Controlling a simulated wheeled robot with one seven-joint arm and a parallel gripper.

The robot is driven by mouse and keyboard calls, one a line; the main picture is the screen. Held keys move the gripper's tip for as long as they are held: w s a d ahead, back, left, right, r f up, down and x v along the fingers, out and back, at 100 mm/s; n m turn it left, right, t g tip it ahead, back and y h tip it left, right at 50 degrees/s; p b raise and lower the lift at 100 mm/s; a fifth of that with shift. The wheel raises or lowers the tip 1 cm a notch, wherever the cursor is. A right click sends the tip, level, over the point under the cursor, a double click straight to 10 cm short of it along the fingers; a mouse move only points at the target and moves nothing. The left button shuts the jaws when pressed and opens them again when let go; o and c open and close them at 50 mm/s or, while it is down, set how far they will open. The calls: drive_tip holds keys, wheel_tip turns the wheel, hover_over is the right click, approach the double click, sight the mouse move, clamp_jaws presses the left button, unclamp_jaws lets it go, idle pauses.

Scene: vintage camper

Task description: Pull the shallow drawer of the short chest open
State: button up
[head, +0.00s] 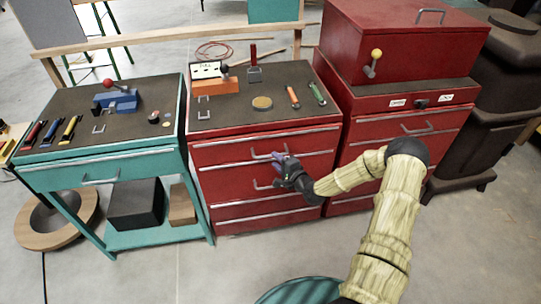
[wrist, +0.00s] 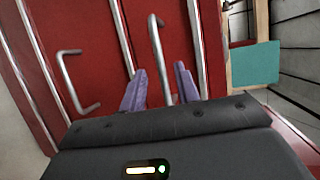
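The short chest (head: 229,184) is the red cabinet in the middle of the head view. Its drawers look closed. The upper drawer, which looks shallower than the one below in the wrist view, has a grey bar handle (head: 262,156). My gripper (head: 280,158) is at the right end of this handle in the head view. In the wrist view, my gripper's purple fingers (wrist: 160,70) are apart, with the upper handle (wrist: 157,42) showing between them. Gaps show on both sides of the bar. The lower drawer's handle (wrist: 68,78) is to the left there.
A teal workbench (head: 100,168) stands left of the chest, and a taller red cabinet (head: 400,128) stands close on its right. Tools and a round tan disc (head: 262,103) lie on the chest's top. The floor in front (head: 225,265) is clear.

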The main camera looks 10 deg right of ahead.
sight(270, 156)
drive_tip(key=shift+x, duration=2.35)
drive_tip(key=shift+c, duration=0.2)
clamp_jaws()
